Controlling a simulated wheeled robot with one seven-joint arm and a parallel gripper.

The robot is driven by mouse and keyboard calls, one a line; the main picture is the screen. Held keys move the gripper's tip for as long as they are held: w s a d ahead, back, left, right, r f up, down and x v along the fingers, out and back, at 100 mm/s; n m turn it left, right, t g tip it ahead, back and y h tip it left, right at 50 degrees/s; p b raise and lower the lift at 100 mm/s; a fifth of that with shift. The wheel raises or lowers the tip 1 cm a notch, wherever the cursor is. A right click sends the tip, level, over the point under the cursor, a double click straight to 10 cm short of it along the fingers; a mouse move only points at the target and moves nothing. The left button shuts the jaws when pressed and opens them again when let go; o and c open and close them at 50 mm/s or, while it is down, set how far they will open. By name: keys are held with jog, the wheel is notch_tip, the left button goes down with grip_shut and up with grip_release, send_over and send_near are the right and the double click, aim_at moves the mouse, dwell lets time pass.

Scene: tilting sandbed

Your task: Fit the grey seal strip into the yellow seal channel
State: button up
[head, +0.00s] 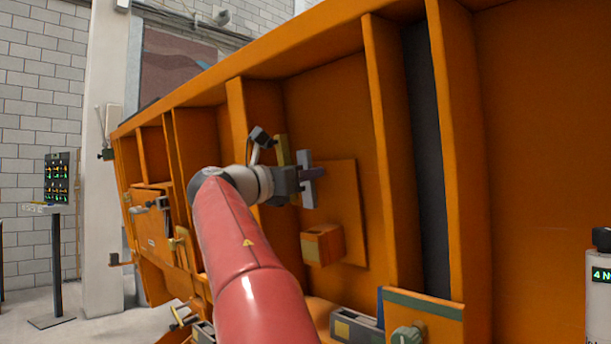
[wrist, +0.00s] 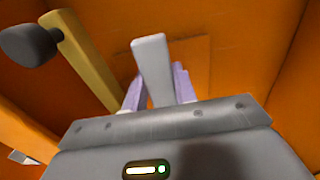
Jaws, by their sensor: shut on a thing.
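My gripper (head: 308,175) is shut on the grey seal strip (head: 308,192), in front of the orange panel. In the wrist view the pale grey strip (wrist: 153,72) stands up between my two lavender fingers (wrist: 158,92). A yellow upright bar (head: 282,149), which looks like the seal channel, is just left of my gripper in the head view, partly hidden behind it. In the wrist view the yellow bar (wrist: 82,64) runs slanted at the upper left, with a dark round knob (wrist: 28,45) by its upper end. A gap shows between strip and bar there.
An orange plate (head: 343,190) is behind my gripper, with an orange block (head: 321,244) below. Upright orange ribs (head: 388,150) stand to the right. A green-edged orange box with a knob (head: 408,334) is at the lower right.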

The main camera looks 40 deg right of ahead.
aim_at(307, 195)
jog(key=shift+d+f+b, duration=0.2)
jog(key=shift+f+b, duration=0.45)
jog(key=shift+f, duration=0.45)
jog(key=shift+d+f+b, duration=0.2)
jog(key=shift+f+b, duration=0.4)
jog(key=shift+f, duration=0.45)
jog(key=shift+d+f+b, duration=0.2)
jog(key=shift+f+b, duration=0.35)
jog(key=shift+f, duration=0.55)
jog(key=shift+d+f+b, duration=0.2)
jog(key=shift+f+b, duration=0.3)
jog(key=shift+f, duration=0.65)
jog(key=shift+d+f+b, duration=0.2)
jog(key=shift+f+b, duration=0.35)
jog(key=shift+f, duration=0.55)
jog(key=o, duration=1.1)
jog(key=shift+o, duration=0.6)
jog(key=o, duration=0.4)
